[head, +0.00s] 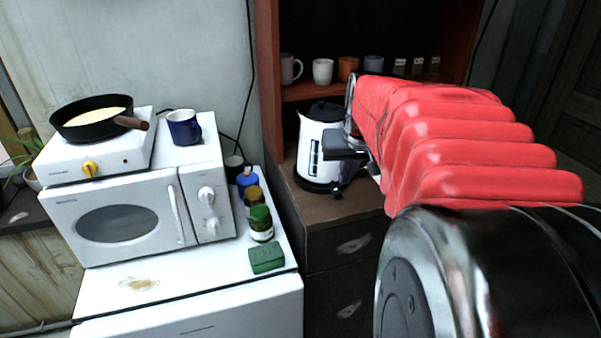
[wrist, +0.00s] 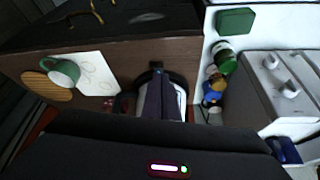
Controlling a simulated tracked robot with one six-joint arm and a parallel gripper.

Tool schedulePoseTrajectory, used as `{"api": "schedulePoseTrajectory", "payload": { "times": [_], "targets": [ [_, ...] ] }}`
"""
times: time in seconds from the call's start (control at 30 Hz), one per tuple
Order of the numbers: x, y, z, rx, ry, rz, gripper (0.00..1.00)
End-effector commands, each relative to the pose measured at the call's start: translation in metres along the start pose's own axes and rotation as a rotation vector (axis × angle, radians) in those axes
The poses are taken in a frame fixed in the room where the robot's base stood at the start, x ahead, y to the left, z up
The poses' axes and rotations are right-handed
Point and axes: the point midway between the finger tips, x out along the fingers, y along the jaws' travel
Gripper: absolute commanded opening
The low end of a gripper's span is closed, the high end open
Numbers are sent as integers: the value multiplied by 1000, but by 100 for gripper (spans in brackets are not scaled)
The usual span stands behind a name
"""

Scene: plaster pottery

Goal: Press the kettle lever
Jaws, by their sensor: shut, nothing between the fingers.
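The white kettle (head: 309,150) with a black lid and dark base stands on the brown cabinet top. It also shows in the wrist view (wrist: 183,100), partly covered by my gripper. My gripper (head: 340,153) is shut and empty, in front of the kettle's right side in the head view. Whether it touches the kettle cannot be told. A dark part juts from the kettle's base in the wrist view (wrist: 156,68). I cannot tell for sure that it is the lever. The kettle's handle side is mostly hidden behind my gripper in the head view.
Left of the kettle, a white counter holds a microwave (head: 125,215), several small jars and a green sponge (head: 267,258). Several cups stand on the shelf (head: 300,92) behind. In the wrist view, a green mug (wrist: 64,72) sits beside a white sheet (wrist: 92,75).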

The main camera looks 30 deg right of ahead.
Motion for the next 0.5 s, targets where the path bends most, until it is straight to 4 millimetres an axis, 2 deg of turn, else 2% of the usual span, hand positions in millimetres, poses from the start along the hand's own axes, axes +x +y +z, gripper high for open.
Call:
{"api": "schedulePoseTrajectory", "payload": {
  "times": [0.1,0.23,0.33,0.5],
  "targets": [
    [-22,0,-1,0,5,1,0],
    [-41,0,-1,0,3,1,0],
    [-50,0,-1,0,2,1,0],
    [-56,0,0,0,0,0,0]
  ]
}}
